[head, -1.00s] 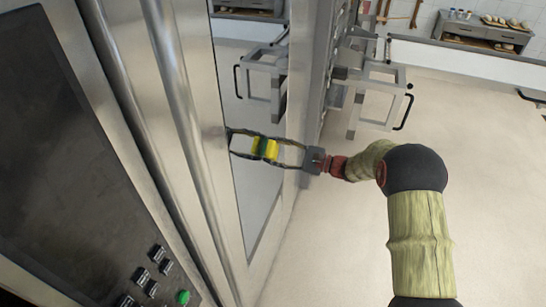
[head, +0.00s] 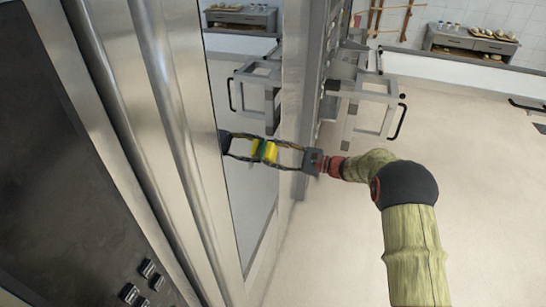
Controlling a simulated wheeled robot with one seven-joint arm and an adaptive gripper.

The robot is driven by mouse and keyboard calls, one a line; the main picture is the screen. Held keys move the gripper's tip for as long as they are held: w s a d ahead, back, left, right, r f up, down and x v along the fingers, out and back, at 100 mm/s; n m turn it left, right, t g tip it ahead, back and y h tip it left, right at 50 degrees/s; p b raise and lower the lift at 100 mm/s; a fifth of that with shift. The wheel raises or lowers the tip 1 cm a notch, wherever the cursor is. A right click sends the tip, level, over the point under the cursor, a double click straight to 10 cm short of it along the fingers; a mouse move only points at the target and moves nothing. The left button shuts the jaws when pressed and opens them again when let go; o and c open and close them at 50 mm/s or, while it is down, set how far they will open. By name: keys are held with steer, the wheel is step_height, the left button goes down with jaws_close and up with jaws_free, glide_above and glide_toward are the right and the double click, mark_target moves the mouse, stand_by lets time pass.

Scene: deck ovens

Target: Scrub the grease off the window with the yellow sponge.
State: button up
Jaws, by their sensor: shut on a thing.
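My gripper (head: 276,153) is shut on the yellow sponge (head: 270,152), with a finger on each side of it. The sponge's dark green face is turned left to the window (head: 255,205), a tall glossy pane in the steel oven front. The sponge meets its own mirror image there, so it appears to be at or against the glass; a small gap cannot be ruled out. The pane also mirrors my gripper. I cannot make out any grease on the pane at this steep angle.
Steel bars (head: 165,110) and a dark control panel (head: 40,150) with buttons (head: 140,283) lie left of the window. A metal rack (head: 375,100) with black handles stands beyond my gripper. A bread counter (head: 470,42) is at the back right.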

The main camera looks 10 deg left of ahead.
mark_target(249, 172)
steer(key=shift+s+a+b, duration=0.15)
steer(key=shift+s+a, duration=0.05)
steer(key=shift+s, duration=2.1)
steer(key=shift+s+a+b, duration=0.15)
steer(key=shift+s, duration=2.2)
steer(key=shift+s+a+b, duration=0.15)
steer(key=shift+s+a, duration=0.05)
steer(key=shift+s, duration=2.1)
steer(key=shift+w+r+p, duration=0.1)
steer(key=shift+r+p, duration=0.55)
steer(key=shift+r, duration=0.8)
steer(key=shift+w+d+f+b, duration=0.1)
steer(key=shift+w+b, duration=0.15)
steer(key=shift+w, duration=0.85)
steer(key=shift+w+d+b, duration=0.15)
steer(key=shift+w+b, duration=0.15)
steer(key=shift+w, duration=0.75)
steer(key=shift+w+d+f+b, duration=0.1)
steer(key=shift+w+b, duration=0.15)
steer(key=shift+w, duration=0.85)
steer(key=shift+w+d+r+b, duration=0.1)
steer(key=shift+w+b, duration=0.55)
steer(key=shift+w, duration=2.95)
steer(key=shift+s, duration=0.15)
